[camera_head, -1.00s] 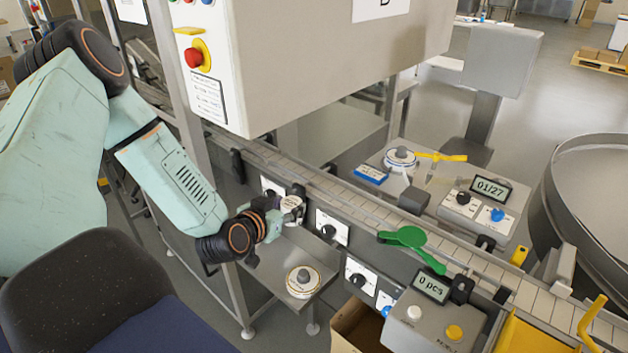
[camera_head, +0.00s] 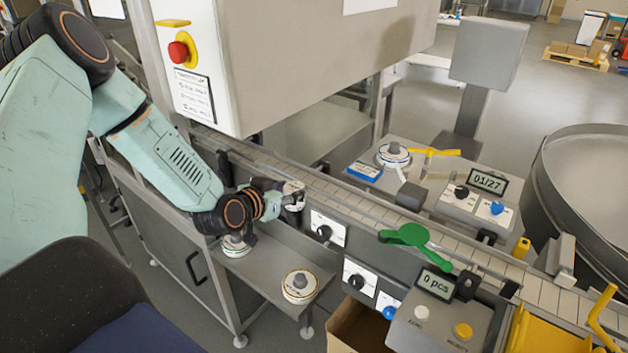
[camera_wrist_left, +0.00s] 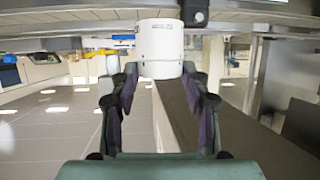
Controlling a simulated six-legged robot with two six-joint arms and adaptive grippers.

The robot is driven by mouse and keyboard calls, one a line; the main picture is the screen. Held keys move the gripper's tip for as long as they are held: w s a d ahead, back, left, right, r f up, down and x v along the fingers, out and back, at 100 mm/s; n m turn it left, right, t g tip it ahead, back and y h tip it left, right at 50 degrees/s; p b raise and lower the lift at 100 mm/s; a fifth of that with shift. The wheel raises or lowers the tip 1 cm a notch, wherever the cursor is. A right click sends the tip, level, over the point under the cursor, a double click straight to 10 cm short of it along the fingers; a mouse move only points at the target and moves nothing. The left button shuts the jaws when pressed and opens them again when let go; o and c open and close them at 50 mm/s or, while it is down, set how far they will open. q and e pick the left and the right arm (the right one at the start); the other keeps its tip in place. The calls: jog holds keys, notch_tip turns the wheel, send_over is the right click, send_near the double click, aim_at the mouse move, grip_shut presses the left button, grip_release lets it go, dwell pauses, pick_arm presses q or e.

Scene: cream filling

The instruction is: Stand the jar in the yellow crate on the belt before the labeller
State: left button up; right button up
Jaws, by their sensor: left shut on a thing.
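My left gripper (camera_head: 278,201) is shut on a white cylinder (camera_head: 293,188) at the front edge of the conveyor belt (camera_head: 350,190). In the left wrist view the cylinder (camera_wrist_left: 161,47) is upright between the fingers (camera_wrist_left: 160,95), with a small dark mark high on its side. I cannot tell for sure that it is the jar, or whether it touches anything below. A yellow crate or tray (camera_head: 540,335) shows partly at the lower right; its inside is mostly cut off. The labeller cannot be told for sure. My right gripper is not in view.
A steel shelf (camera_head: 270,268) below the belt bears two white discs with grey knobs, one (camera_head: 300,286) at its right and one (camera_head: 235,247) under my left gripper. A green paddle (camera_head: 405,236) lies over the belt's front edge. A large grey cabinet (camera_head: 310,60) stands behind.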

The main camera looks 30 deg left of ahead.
pick_arm(q)
jog(key=x, duration=0.4)
jog(key=r+b+x, duration=0.1)
jog(key=x, duration=0.3)
jog(key=w+r+x, duration=0.1)
jog(key=x, duration=0.4)
jog(key=shift+d+r, duration=0.1)
jog(key=shift+r, duration=0.05)
jog(key=shift+w+f, duration=0.1)
jog(key=shift+f, duration=0.2)
jog(key=shift+b, duration=0.3)
jog(key=shift+f+b, duration=0.3)
jog(key=shift+f, duration=0.1)
jog(key=o, duration=1.2)
jog(key=shift+c, duration=0.2)
jog(key=shift+o, duration=0.2)
jog(key=shift+r, duration=0.1)
